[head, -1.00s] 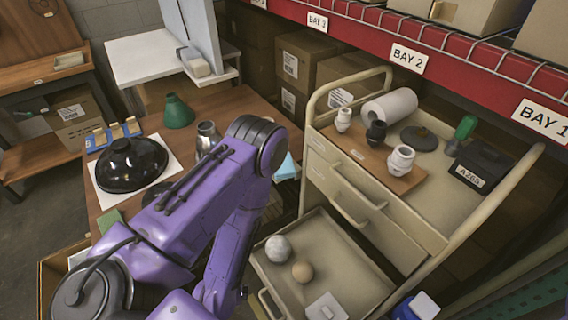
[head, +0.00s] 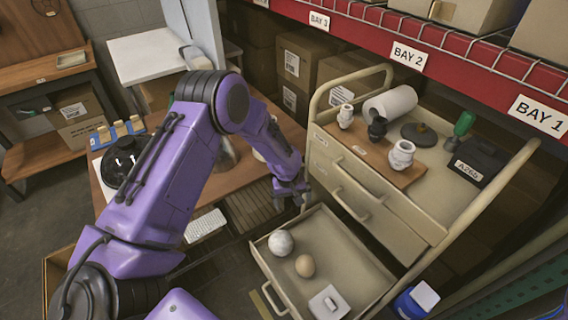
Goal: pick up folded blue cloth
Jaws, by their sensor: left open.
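I cannot make out a folded blue cloth in the head view now. A light blue item showed earlier at the table's right edge, and my left arm now covers that spot. My left gripper (head: 293,196) is at the right edge of the wooden table, beside the cart and above the back of its open drawer. It points downward, is open, and seems to hold nothing. Its fingertips are small and partly dark. My right gripper is not in view.
The beige cart (head: 455,225) stands right, with white and dark sockets on a wooden board.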

